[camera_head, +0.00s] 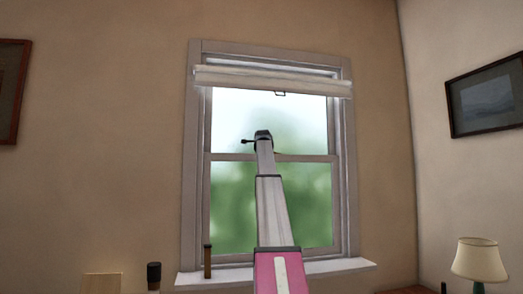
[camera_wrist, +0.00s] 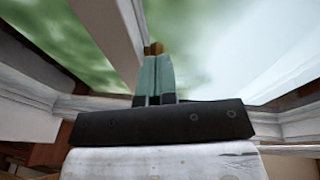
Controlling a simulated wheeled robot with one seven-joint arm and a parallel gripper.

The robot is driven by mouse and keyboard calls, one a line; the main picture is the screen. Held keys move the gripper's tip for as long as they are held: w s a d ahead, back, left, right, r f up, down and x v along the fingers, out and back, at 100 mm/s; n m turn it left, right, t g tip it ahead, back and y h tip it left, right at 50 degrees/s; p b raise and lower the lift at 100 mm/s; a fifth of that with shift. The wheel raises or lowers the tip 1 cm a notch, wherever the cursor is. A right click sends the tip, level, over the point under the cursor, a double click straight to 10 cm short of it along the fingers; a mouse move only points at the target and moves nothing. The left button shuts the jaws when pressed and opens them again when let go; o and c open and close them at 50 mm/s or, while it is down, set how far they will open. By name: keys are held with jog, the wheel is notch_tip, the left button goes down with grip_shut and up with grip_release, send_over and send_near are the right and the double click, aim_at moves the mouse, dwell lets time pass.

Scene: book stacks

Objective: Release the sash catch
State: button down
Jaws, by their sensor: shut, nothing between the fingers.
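The window (camera_head: 271,205) has an upper and a lower sash that meet at a white rail (camera_head: 225,157). My arm reaches up in front of the window's middle and hides the rail's centre in the head view. In the wrist view my gripper (camera_wrist: 157,57) is shut, its two teal fingers together and empty. A small brown-gold piece, probably the sash catch (camera_wrist: 156,47), shows just beyond the fingertips, beside a white sash bar (camera_wrist: 113,35). I cannot tell whether the fingers touch it. Its lever position is too small to read.
A rolled white blind (camera_head: 270,80) hangs across the window top, with a small pull below it. The white sill (camera_head: 340,268) carries a thin brown upright object (camera_head: 207,262) at its left. A lamp (camera_head: 479,260) stands at lower right. Framed pictures (camera_head: 487,98) hang on the walls.

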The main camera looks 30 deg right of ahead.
jog(key=s+a+r, duration=0.1)
jog(key=s+a, duration=0.3)
jog(key=a, duration=0.5)
jog(key=shift+a+r, duration=0.25)
jog(key=shift+a, duration=0.1)
